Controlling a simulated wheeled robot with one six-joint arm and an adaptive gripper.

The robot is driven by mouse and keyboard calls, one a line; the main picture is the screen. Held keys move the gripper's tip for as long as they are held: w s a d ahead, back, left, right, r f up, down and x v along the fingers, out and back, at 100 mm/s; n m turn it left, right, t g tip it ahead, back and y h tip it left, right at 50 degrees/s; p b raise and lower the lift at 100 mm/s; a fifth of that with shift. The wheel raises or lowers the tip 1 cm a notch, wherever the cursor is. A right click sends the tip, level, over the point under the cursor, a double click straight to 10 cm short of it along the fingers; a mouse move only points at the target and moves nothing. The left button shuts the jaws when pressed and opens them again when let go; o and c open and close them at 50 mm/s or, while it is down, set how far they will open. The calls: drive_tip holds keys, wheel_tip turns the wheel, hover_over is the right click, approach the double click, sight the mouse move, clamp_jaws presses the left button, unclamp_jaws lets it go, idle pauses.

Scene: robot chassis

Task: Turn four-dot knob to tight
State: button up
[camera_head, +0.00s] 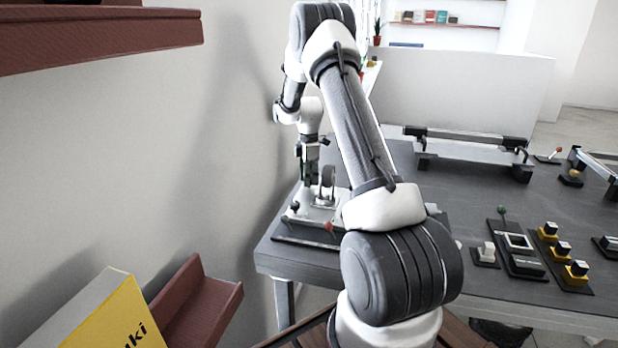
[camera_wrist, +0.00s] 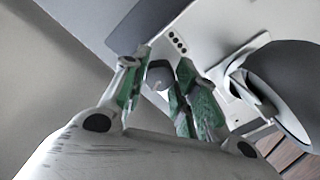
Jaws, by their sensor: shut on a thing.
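The four-dot knob (camera_wrist: 159,76) is a small grey and white piece between the green-padded fingers of my gripper (camera_wrist: 163,72) in the wrist view. A row of dark dots (camera_wrist: 177,41) marks the pale plate beside it. My gripper is shut on the knob, pointing down at the panel. In the head view my gripper (camera_head: 310,178) is over the light panel (camera_head: 318,214) at the table's left end. The knob is hidden there by my gripper. Its turn angle cannot be told.
A dark round wheel (camera_wrist: 290,88) on a pale bracket stands close to the right of my gripper. Small levers with a dark ball (camera_head: 294,205) and a red ball (camera_head: 328,227) stand in front. The wall is close on the left. Switches and buttons (camera_head: 562,249) fill the table's right.

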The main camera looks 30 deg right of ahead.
drive_tip(key=shift+m, duration=0.3)
drive_tip(key=m, duration=0.7)
drive_tip(key=shift+m, duration=0.3)
drive_tip(key=m, duration=0.3)
drive_tip(key=shift+m, duration=2.1)
drive_tip(key=o, duration=1)
